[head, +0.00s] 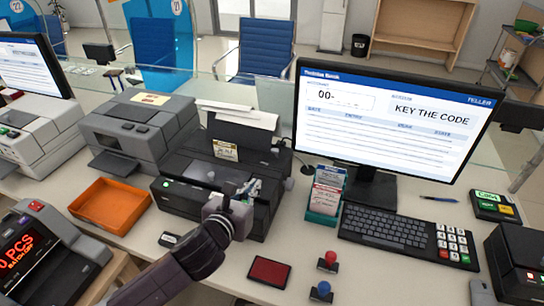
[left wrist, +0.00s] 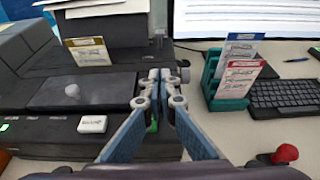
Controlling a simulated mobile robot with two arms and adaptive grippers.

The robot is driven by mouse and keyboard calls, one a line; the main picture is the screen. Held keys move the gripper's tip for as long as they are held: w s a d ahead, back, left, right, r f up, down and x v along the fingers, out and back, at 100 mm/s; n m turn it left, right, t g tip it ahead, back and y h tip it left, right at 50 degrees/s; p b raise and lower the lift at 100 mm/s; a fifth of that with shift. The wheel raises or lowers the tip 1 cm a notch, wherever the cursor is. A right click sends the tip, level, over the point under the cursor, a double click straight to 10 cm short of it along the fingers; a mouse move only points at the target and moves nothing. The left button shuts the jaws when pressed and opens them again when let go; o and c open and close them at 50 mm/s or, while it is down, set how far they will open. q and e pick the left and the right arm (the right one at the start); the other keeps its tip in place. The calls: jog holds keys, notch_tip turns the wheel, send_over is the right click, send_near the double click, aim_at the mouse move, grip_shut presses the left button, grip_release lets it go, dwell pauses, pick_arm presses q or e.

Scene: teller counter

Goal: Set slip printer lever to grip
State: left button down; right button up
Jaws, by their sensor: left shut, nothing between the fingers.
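The slip printer is the black machine with a green light (head: 172,207); it also fills the left of the left wrist view (left wrist: 50,142). A small pale round knob (left wrist: 73,90) shows on its dark top panel in the left wrist view; I cannot tell if it is the lever. My left gripper (head: 248,187) is over the printer's right front part. In the left wrist view, its fingers (left wrist: 160,78) are shut and empty, right of the knob and apart from it. A green patch (left wrist: 153,127) shows partly behind them. My right gripper is not in view.
A teal slip holder (head: 324,205), monitor (head: 385,125) and keyboard (head: 385,227) stand right of the printer. An orange tray (head: 110,204) and grey machine (head: 135,130) are left. A red pad (head: 269,272) and two stamps (head: 327,262) lie in front.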

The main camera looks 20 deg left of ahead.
aim_at(266, 180)
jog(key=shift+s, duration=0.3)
pick_arm(q)
jog(key=p+x, duration=0.1)
jog(key=x, duration=0.8)
jog(key=shift+w+f, duration=0.1)
jog(key=shift+w, duration=0.3)
jog(key=shift+w+d+r+p, duration=0.1)
jog(key=shift+w+r+p, duration=0.2)
jog(key=shift+w, duration=0.3)
jog(key=shift+w+d+r+p, duration=0.15)
jog(key=shift+w+r, duration=0.2)
jog(key=shift+w, duration=0.25)
jog(key=shift+w+a+r, duration=0.1)
jog(key=shift+w+r, duration=0.1)
jog(key=shift+w, duration=0.45)
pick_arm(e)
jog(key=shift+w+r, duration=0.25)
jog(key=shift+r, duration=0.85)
pick_arm(q)
jog(key=shift+w, duration=0.1)
